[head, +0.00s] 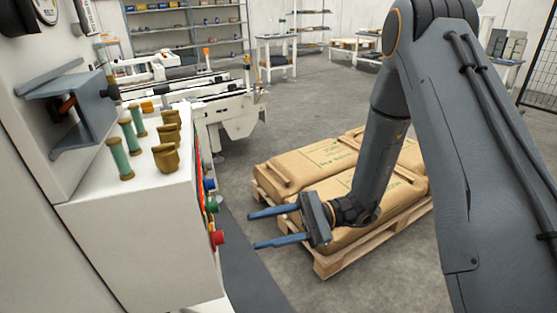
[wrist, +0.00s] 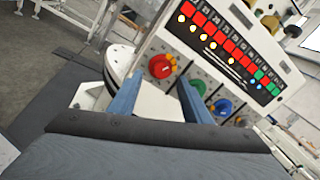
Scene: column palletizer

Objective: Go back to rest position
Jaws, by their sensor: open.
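My gripper (head: 281,229) is open and empty, its two blue fingers apart and pointing left in the head view. It hangs in front of the white control cabinet (head: 137,235), with a gap between the fingertips and the red knob (head: 217,238). In the wrist view my gripper (wrist: 158,97) points at the panel, where the red knob (wrist: 162,66), a green knob (wrist: 197,87) and a blue knob (wrist: 221,107) show between and beyond the fingers. A lit red and green display strip (wrist: 225,45) runs above them.
A wooden pallet (head: 330,265) with several brown sacks (head: 300,165) lies below and behind my arm. Green cylinders (head: 120,160) and brown pieces (head: 166,157) stand on the cabinet. A conveyor machine (head: 235,110) and shelves (head: 185,32) are farther back. Grey floor (head: 300,103) is open between.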

